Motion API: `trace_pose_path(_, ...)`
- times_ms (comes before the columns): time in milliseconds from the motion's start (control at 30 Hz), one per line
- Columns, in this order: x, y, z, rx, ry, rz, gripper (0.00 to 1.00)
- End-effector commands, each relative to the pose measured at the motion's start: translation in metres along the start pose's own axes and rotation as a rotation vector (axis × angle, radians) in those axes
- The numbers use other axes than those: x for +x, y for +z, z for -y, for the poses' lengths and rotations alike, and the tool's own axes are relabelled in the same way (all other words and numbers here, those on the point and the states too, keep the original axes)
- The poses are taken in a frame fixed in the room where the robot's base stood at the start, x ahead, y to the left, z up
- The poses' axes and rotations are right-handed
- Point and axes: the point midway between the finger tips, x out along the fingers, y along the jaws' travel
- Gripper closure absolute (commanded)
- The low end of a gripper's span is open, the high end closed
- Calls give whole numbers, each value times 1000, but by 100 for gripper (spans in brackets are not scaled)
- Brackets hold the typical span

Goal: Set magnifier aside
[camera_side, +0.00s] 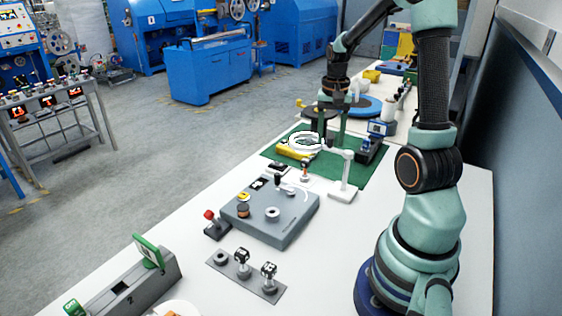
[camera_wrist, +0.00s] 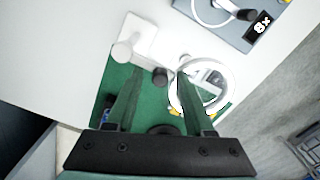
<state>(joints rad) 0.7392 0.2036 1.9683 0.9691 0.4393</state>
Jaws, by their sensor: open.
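The magnifier has a white ring-shaped head (camera_side: 305,142) over the green mat and a white post on a flat base (camera_side: 342,195) at the mat's near edge. In the wrist view its ring (camera_wrist: 226,75) is at right, with the base (camera_wrist: 142,45) at upper left. My gripper (camera_side: 332,142) is open and points down above the mat, beside the ring. In the wrist view a dark round knob (camera_wrist: 160,75) shows between the fingertips (camera_wrist: 158,82). The right finger overlaps the ring's left edge in that view; I cannot tell whether they touch.
A yellow item (camera_side: 292,153) lies under the ring on the green mat (camera_side: 372,175). A grey block with pulleys (camera_side: 290,232) stands nearer the camera. A blue-screened device (camera_side: 376,130) is at the mat's right.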

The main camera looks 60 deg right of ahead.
Motion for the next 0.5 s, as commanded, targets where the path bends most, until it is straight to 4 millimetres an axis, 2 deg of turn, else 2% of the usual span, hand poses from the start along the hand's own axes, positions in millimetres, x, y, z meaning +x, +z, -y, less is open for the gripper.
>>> trace_pose_path(200, 0, 0, 0, 0, 0, 0, 47)
trace_pose_path(233, 0, 0, 0, 0, 0, 0, 55)
trace_pose_path(333, 0, 0, 0, 0, 0, 0, 93)
trace_pose_path(367, 0, 0, 0, 0, 0, 0, 100)
trace_pose_path(500, 0, 0, 0, 0, 0, 1, 100)
